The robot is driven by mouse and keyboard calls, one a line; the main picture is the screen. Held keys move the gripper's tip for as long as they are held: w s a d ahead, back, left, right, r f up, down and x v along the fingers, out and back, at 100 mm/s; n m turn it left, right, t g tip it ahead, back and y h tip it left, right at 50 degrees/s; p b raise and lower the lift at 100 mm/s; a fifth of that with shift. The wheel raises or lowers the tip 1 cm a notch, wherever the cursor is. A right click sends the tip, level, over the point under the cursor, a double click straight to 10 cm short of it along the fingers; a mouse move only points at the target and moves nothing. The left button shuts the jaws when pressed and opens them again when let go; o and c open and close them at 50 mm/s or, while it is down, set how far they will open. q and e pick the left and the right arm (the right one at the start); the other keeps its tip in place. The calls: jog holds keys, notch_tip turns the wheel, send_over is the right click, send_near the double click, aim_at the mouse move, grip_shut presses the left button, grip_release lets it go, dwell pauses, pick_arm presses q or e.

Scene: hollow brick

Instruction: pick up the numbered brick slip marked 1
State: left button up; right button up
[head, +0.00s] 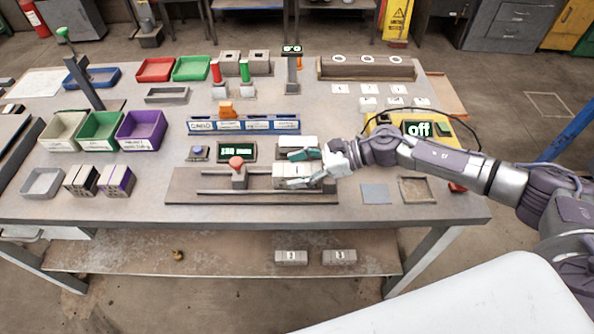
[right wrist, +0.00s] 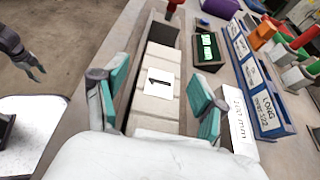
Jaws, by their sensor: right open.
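The pale brick slip marked 1 (right wrist: 157,96) lies in the grey channel of a jig, its label facing up in the right wrist view. It also shows in the head view (head: 288,171). My right gripper (head: 303,168) is open above it, its teal fingertips on either side of the slip. The right wrist view shows the fingers (right wrist: 160,98) spread apart, and I cannot tell whether they touch it. My left gripper (right wrist: 33,66) seems to show partly at the left edge of the right wrist view, away from the bench; its jaw state is unclear.
A red-knobbed stop (head: 238,172) stands in the jig (head: 180,190), left of the slip. A green display (head: 236,152) and a blue rack (head: 205,126) lie behind. A yellow device (head: 385,122) reads off. Numbered bricks (head: 291,257) sit on the lower shelf.

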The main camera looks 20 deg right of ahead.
grip_shut()
dwell(0.4)
jog(key=shift+r, duration=0.1)
